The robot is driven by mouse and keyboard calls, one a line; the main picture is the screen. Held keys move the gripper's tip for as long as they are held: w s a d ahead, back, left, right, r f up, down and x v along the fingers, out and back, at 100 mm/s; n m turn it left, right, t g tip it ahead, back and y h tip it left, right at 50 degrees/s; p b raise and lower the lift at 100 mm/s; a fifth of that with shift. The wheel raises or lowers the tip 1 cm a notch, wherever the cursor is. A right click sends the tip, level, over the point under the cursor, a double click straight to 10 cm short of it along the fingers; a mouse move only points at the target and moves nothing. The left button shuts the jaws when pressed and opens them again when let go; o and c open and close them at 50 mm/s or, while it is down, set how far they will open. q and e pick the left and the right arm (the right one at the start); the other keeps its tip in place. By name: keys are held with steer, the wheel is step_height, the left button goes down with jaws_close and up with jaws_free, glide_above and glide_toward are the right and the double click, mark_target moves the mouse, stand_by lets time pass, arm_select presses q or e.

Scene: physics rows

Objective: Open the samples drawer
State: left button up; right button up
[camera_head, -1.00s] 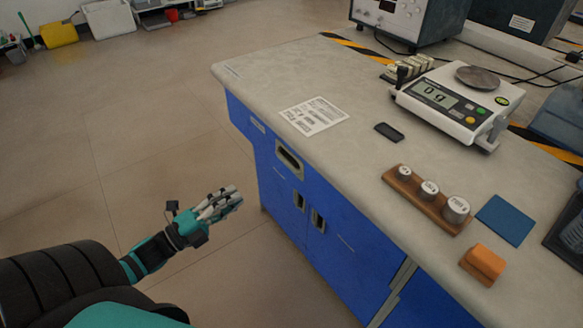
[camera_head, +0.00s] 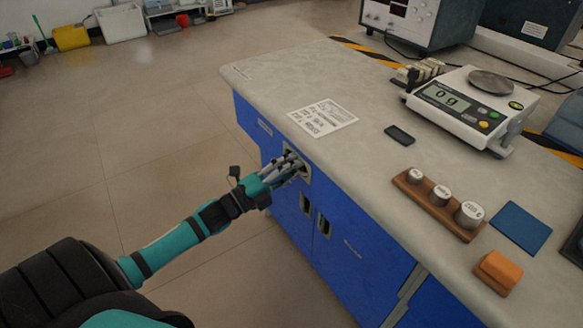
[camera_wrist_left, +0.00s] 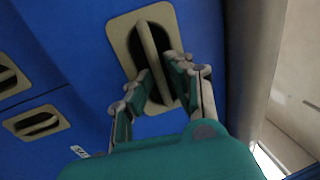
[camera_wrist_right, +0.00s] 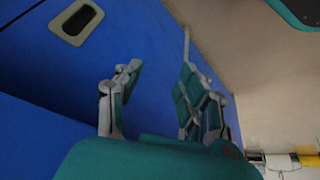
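The blue drawer front (camera_head: 335,187) is at the top of the cabinet under the grey worktop and looks closed; I cannot read a name on it. Its recessed handle, with a beige frame and an upright bar (camera_wrist_left: 150,45), shows in the left wrist view. My left gripper (camera_head: 293,163) is at this handle in the head view. In the left wrist view its fingers (camera_wrist_left: 160,82) are spread, one on each side of the bar's lower end; contact is unclear. My right gripper (camera_wrist_right: 158,78) is open and empty before a blue panel, and out of the head view.
Two lower cabinet handles (camera_head: 314,214) sit below the drawer. The worktop (camera_head: 365,165) holds a balance (camera_head: 460,105), a wooden weight block (camera_head: 432,206), an orange block (camera_head: 498,272) and a paper sheet (camera_head: 322,117). The floor left of the cabinet is clear.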

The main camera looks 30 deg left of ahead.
arm_select(q)
jaws_close()
stand_by(0.3)
